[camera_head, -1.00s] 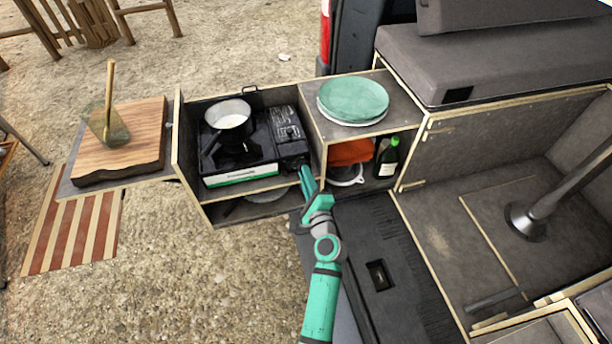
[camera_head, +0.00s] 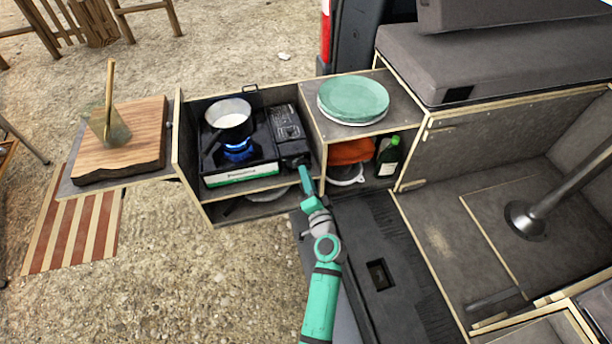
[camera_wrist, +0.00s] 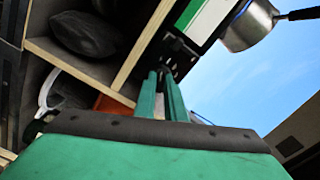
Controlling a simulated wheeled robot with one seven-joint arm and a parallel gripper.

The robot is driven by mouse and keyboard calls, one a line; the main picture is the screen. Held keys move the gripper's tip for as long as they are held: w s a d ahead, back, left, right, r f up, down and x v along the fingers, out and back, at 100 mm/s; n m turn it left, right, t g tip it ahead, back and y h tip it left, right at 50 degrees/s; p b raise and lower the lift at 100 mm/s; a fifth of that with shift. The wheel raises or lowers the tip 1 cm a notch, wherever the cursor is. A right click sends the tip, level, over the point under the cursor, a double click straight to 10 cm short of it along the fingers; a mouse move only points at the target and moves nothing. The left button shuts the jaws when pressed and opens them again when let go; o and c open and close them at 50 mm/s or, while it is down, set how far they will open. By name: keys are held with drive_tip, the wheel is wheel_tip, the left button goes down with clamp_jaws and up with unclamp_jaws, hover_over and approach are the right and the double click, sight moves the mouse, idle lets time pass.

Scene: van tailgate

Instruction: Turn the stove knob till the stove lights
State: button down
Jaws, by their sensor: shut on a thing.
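The camping stove (camera_head: 241,172) sits in the wooden cabinet, black with a green and white front strip. My gripper (camera_head: 302,165) is at the right end of the stove front, where the knob is. Its fingers hide the knob in the head view. In the wrist view, my gripper's fingers (camera_wrist: 163,82) are close together against the dark knob area below the stove's green strip (camera_wrist: 197,14). They are shut on the knob, which is mostly hidden.
Green plates (camera_head: 353,98) stand on the shelf top right of the stove.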

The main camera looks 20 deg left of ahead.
drive_tip(key=shift+n, duration=0.5)
drive_tip(key=shift+f, duration=0.1)
drive_tip(key=c, duration=1.8)
unclamp_jaws()
drive_tip(key=shift+s, duration=0.1)
drive_tip(key=v, duration=1)
drive_tip(key=shift+s+d, duration=0.3)
